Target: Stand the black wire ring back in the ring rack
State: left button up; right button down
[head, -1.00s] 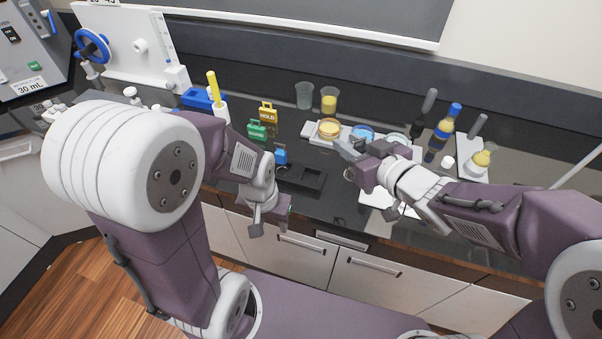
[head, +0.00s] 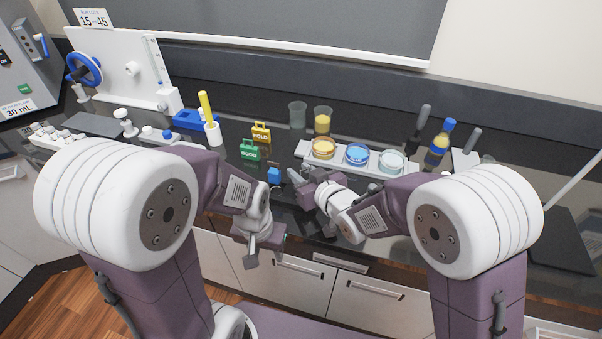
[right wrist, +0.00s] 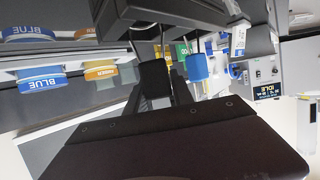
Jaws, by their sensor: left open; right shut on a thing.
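The black wire ring shows in the right wrist view by its black handle (right wrist: 154,79), with a thin wire stem reaching toward the dark ring rack (right wrist: 170,12). My right gripper (right wrist: 166,98) is shut on this handle. The blue-handled ring (right wrist: 197,67) is close beside it at the rack, and its blue handle (head: 274,174) also shows in the head view. There my right gripper (head: 296,180) is just right of the blue handle and hides the black ring and much of the rack. I cannot tell whether the stem is seated. My left gripper (head: 264,248) is open and empty at the counter's front edge.
A white holder (head: 302,150) with yellow, blue and clear dishes lies behind my right gripper. Green (head: 249,150) and yellow (head: 261,132) tags stand behind the blue handle. Two cups (head: 297,115) stand at the back. A bottle (head: 439,143) stands farther right.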

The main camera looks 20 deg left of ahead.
jog(key=shift+f, duration=0.2)
jog(key=c, duration=1.1)
grip_release()
jog(key=shift+r, duration=0.1)
jog(key=shift+r, duration=0.25)
jog(key=shift+s+d, duration=0.3)
jog(key=b+v, duration=0.5)
jog(key=v, duration=0.6)
jog(key=shift+b, duration=0.4)
